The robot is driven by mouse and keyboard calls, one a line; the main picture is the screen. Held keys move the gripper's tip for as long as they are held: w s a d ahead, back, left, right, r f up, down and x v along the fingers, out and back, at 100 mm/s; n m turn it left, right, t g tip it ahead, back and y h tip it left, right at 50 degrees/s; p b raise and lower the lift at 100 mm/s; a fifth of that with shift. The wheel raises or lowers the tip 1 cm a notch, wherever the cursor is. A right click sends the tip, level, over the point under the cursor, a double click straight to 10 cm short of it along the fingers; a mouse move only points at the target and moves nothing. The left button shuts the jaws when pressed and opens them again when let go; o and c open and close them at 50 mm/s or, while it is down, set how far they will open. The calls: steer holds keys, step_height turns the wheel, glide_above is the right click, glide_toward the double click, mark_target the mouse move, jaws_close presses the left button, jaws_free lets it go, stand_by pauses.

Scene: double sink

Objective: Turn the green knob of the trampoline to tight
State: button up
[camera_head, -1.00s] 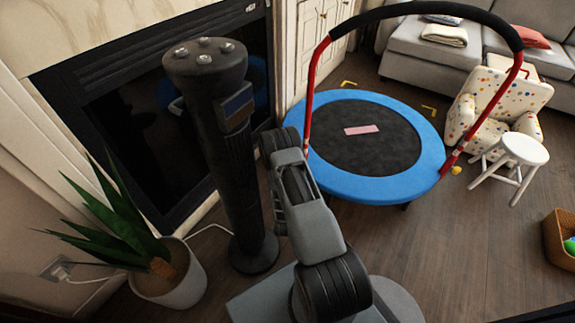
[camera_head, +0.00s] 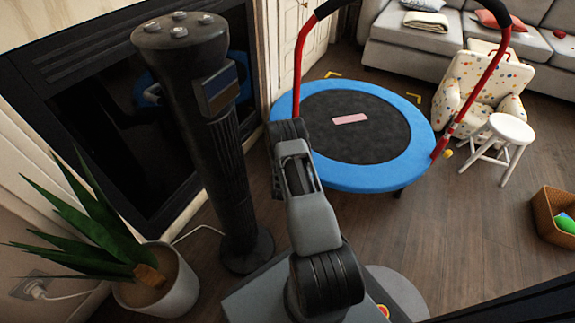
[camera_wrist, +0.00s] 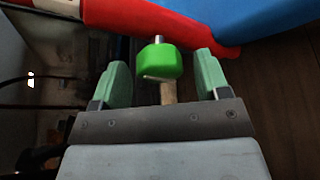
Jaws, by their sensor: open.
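The trampoline (camera_head: 411,165) has a blue rim, a dark mat and red handle legs. In the wrist view, the green knob (camera_wrist: 162,58) sits on a short metal stem below a red handle tube (camera_wrist: 190,24). My gripper (camera_wrist: 160,64) is open. Its two pale green fingers stand on either side of the knob, with gaps visible on both sides; I see no contact. In the head view, my arm covers the near left foot of the handle, and the green knob and my fingertips cannot be seen. A yellow knob (camera_head: 447,154) is on the right leg.
A dark column heater (camera_head: 205,150) stands close left of my arm. A potted plant (camera_head: 165,292) is at lower left. A white stool (camera_head: 511,128), a dotted armchair (camera_head: 480,85) and a basket (camera_head: 548,212) are at right. The floor right of my arm is clear.

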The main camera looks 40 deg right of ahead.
steer(key=shift+w+d+f, duration=0.1)
steer(key=shift+w+d, duration=0.25)
steer(key=shift+d, duration=0.05)
steer(key=shift+c, duration=0.2)
steer(key=c, duration=0.9)
